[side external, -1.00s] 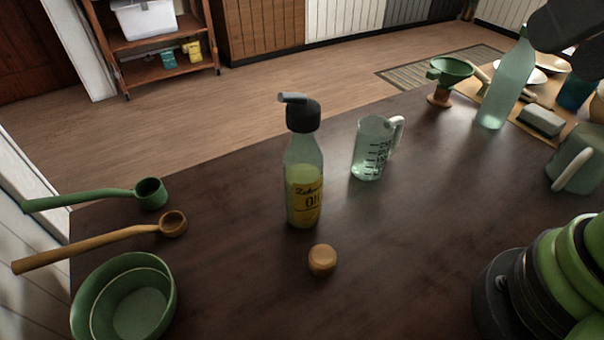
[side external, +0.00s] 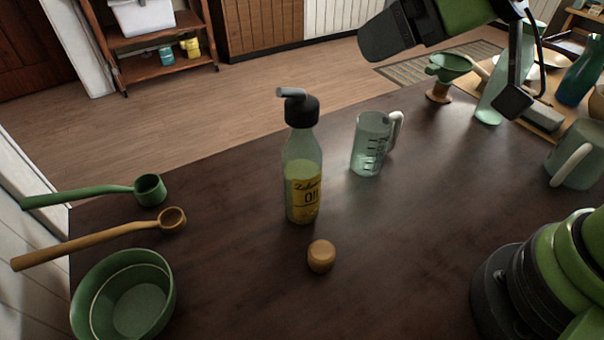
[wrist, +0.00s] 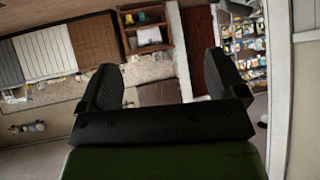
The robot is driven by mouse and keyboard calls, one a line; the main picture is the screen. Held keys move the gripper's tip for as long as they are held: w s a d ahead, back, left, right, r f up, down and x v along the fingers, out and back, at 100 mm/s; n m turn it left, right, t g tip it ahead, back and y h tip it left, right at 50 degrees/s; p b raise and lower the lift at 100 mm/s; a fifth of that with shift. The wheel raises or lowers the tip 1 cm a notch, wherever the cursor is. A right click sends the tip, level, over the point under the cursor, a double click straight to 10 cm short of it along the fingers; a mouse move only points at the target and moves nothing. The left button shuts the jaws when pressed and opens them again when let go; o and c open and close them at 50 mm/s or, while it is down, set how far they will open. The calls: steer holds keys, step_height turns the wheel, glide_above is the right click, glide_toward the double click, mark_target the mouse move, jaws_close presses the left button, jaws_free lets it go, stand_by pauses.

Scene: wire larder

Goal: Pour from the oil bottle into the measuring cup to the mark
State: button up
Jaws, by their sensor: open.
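The oil bottle (side external: 303,178) stands upright on the dark table, with yellow oil, a yellow label and a black top with a grey spout pointing left. The clear measuring cup (side external: 369,146) stands behind and right of it, with dark marks and a handle on its right. I see no oil in the cup. My gripper (side external: 383,38) is high at the upper right, above and beyond the cup, apart from both and pointing left. In the wrist view my gripper (wrist: 160,82) is open and empty, facing the room; neither bottle nor cup shows there.
A wooden cap (side external: 321,256) lies in front of the bottle. A funnel (side external: 449,66), a tall bottle (side external: 488,112) and a mug (side external: 578,155) stand at right. Table around the cup is clear.

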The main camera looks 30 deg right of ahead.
step_height(320, 180, down, 6)
steer(key=w+n+h, duration=0.3)
steer(key=n+t+y, duration=0.5)
steer(key=n+t, duration=0.3)
steer(key=n, duration=2.6)
glide_toward(301, 187)
steer(key=w+d+f, duration=0.1)
steer(key=w+f, duration=0.1)
steer(key=f, duration=0.1)
steer(key=shift+w+d+f, duration=0.15)
steer(key=shift+w+d, duration=0.25)
steer(key=shift+w+a+f, duration=0.15)
steer(key=shift+a, duration=0.05)
steer(key=shift+x, duration=4.75)
steer(key=c, duration=1.3)
